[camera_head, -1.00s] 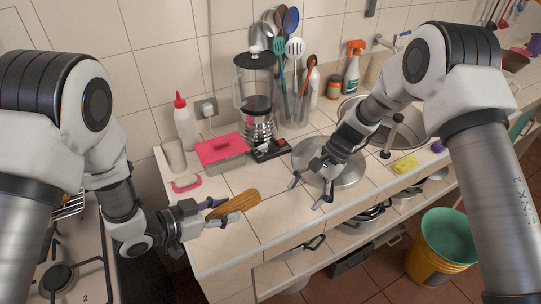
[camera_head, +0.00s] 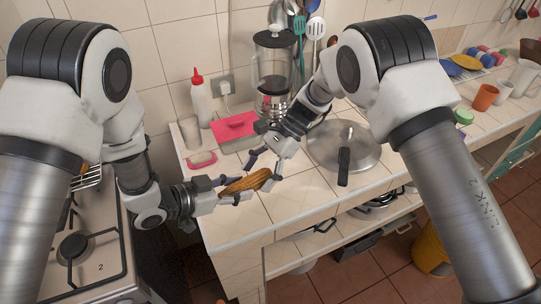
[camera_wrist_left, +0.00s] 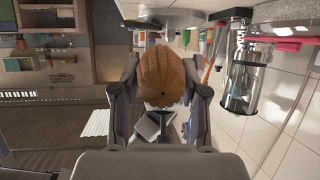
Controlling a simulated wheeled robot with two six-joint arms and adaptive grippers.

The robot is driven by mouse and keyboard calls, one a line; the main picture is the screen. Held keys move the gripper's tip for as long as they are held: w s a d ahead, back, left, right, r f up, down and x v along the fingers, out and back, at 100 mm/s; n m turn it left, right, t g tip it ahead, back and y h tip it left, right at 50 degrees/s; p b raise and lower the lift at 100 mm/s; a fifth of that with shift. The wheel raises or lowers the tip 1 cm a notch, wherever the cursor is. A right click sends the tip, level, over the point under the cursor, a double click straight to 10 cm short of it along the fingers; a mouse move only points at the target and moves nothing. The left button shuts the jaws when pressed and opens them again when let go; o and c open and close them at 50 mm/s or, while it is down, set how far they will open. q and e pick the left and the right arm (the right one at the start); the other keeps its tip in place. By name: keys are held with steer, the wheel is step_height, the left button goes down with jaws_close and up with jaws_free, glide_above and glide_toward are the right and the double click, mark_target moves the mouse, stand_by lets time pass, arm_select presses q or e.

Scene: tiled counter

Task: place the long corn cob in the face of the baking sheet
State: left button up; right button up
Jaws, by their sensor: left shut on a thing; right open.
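The corn cob (camera_head: 247,182) is long and golden-orange. My left gripper (camera_head: 232,189) is shut on it and holds it near the counter's front left edge. In the left wrist view the cob (camera_wrist_left: 163,75) lies between the two fingers. My right gripper (camera_head: 266,168) is open, with its fingers close to the cob's right end; I cannot tell whether they touch it. I cannot make out a baking sheet in either view.
A round metal lid (camera_head: 358,150) with a black handle lies on the counter to the right. Behind are a pink-lidded box (camera_head: 236,128), a blender (camera_head: 273,85) and a white bottle (camera_head: 201,110). A stove (camera_head: 85,255) stands at left. Bare tiles lie in front of the lid.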

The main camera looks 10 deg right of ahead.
arm_select(q)
steer(key=shift+d, duration=0.1)
arm_select(e)
steer(key=shift+s+a+f, duration=0.15)
steer(key=shift+f, duration=0.15)
steer(key=c, duration=1.3)
arm_select(q)
steer(key=o, duration=1.3)
arm_select(e)
steer(key=shift+c, duration=0.2)
